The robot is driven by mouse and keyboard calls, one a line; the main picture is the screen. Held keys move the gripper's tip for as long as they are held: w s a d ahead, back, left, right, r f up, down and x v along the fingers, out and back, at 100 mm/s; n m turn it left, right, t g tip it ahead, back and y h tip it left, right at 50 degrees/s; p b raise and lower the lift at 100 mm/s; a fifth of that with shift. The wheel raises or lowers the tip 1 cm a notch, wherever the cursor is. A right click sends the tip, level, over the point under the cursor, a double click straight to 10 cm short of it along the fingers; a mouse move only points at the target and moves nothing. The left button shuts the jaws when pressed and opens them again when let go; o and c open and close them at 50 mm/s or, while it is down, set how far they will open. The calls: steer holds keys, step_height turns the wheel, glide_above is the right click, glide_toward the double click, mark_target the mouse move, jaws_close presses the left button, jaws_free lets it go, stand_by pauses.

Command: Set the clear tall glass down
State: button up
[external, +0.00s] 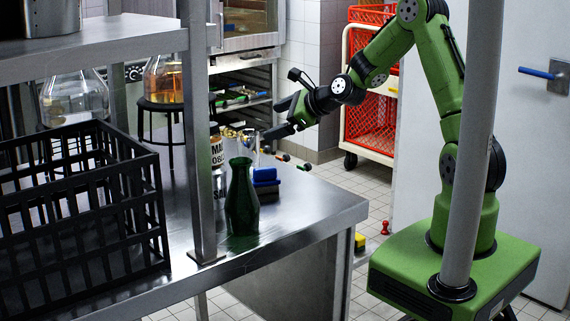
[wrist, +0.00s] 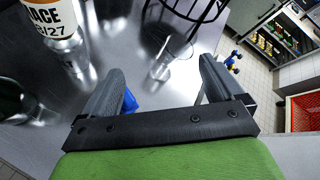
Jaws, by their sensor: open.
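The clear tall glass (wrist: 172,57) stands on the steel counter (wrist: 110,30), ahead of and between my fingers in the wrist view. In the external view the glass (external: 248,143) is partly hidden behind a green glass bottle (external: 241,200). My gripper (external: 283,117) is at the counter's far right side. Its two fingers are apart and nothing is held between them; the gap (wrist: 160,72) shows in the wrist view. I cannot tell whether a finger touches the glass.
A labelled container (external: 217,160) stands left of the glass, and a blue object (external: 265,176) lies close to it. A black crate (external: 100,190) and shelf post (external: 200,130) stand at left. A black round stool (external: 160,105) is behind. The counter's front right is clear.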

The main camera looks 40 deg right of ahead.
steer(key=s+a+r+n+g+h, duration=0.1)
steer(key=s+a+r+n+g, duration=0.1)
steer(key=s+r+n, duration=0.55)
steer(key=s+d+r+n+g+h, duration=0.1)
steer(key=s+d+n+g, duration=0.1)
steer(key=s+n, duration=0.7)
steer(key=s+d+r+n+g+h, duration=0.1)
steer(key=s+n, duration=0.8)
steer(key=s, duration=1.1)
steer(key=shift+d+r+n+g+h, duration=0.25)
steer(key=shift+d+n+g+h, duration=0.2)
steer(key=shift+d, duration=0.35)
